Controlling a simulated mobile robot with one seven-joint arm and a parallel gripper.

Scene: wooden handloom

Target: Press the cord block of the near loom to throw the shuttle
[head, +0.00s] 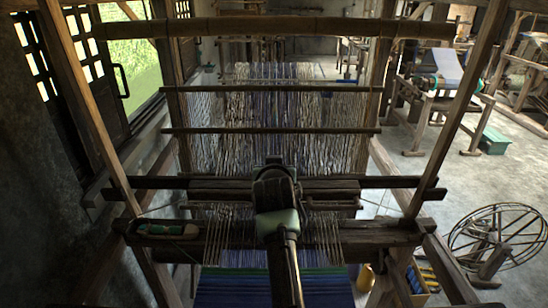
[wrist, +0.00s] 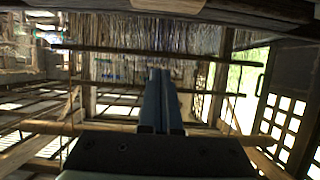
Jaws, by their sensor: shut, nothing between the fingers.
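The near loom (head: 330,238) fills the middle of the head view, with its warp threads and blue cloth (head: 232,288). The shuttle (head: 165,229), with a greenish bobbin, lies in the box at the left end of the batten. Thin cords run inward from both sides of the loom frame. I cannot make out the cord block; my arm covers the loom's centre. My gripper (wrist: 160,72) shows in the wrist view, with its two dark fingers together and nothing between them. In the head view my arm's end is over the loom's middle, and its fingertips are hidden.
Wooden posts and crossbeams (head: 275,27) frame the loom on all sides. A spoked wheel (head: 497,237) stands at right. A smaller frame with pale cloth (head: 447,70) and a green box (head: 494,141) stand farther back. Open floor (head: 420,160) lies at right; a wall is at left.

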